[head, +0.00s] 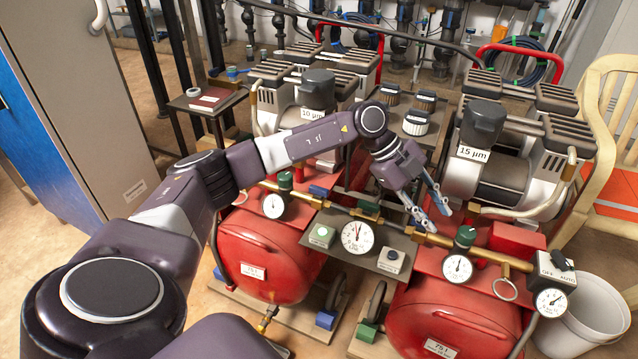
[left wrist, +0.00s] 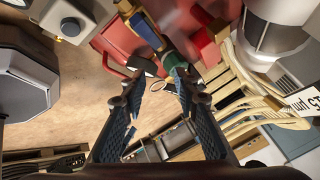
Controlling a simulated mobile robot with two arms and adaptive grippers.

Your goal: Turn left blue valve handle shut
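A brass pipe (head: 480,250) runs across above the two red tanks. My left gripper (head: 432,215) is over the pipe, right of both, fingers pointing down. In the left wrist view the fingers (left wrist: 158,77) are spread with nothing seen between them. A blue handle (left wrist: 146,29) lies along the brass pipe beyond the tips; which handle this is, I cannot tell. My right gripper is not in view.
A round gauge (head: 356,237) and a white switch box (head: 391,260) are on a grey plate left of the gripper. A green knob (head: 465,236) and gauge stand right of it. A compressor marked 15 µm (head: 480,125) rises behind. A white bucket (head: 585,310) stands at right.

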